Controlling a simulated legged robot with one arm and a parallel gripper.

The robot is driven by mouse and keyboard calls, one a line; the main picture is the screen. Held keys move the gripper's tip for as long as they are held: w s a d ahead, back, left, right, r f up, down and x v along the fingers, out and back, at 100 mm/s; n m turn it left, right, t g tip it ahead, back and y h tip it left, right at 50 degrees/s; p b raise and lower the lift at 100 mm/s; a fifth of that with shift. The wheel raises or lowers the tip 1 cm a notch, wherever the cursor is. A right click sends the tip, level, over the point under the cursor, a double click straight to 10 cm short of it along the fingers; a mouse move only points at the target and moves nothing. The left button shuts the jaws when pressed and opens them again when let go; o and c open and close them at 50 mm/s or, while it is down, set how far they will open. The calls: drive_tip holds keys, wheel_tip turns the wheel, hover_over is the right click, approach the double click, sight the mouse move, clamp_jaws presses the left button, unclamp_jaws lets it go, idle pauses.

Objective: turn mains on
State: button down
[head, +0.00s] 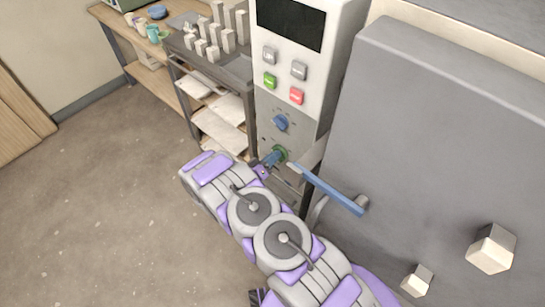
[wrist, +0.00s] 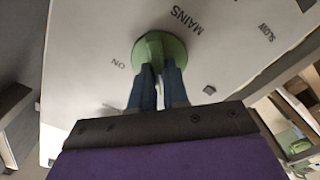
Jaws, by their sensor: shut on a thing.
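The mains switch is a round green knob (wrist: 158,48) with a raised grip bar, on the pale panel (wrist: 85,50) marked MAINS and ON in the wrist view. My gripper (wrist: 158,75) has its blue fingers closed on both sides of the knob's bar, which hides part of it. In the head view the green knob (head: 280,154) is low on the control cabinet, with my gripper (head: 273,158) at it. A blue knob (head: 280,123) sits above it on the same panel.
The cabinet above has a dark screen (head: 291,24), grey buttons, a green button (head: 270,81) and a red button (head: 296,96). A large grey door (head: 430,140) with a blue handle (head: 335,192) is close to the right of my arm. A shelf cart (head: 222,125) stands left.

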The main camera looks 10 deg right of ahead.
idle(0.3)
drive_tip(key=m, duration=0.9)
drive_tip(key=m+p, duration=0.1)
drive_tip(key=m, duration=0.7)
drive_tip(key=shift+s+d+f+m, duration=0.1)
drive_tip(key=shift+s+m, duration=0.1)
drive_tip(key=shift+m, duration=0.2)
idle(0.4)
drive_tip(key=c, duration=1.3)
unclamp_jaws()
drive_tip(key=shift+c, duration=0.2)
drive_tip(key=shift+o, duration=1.1)
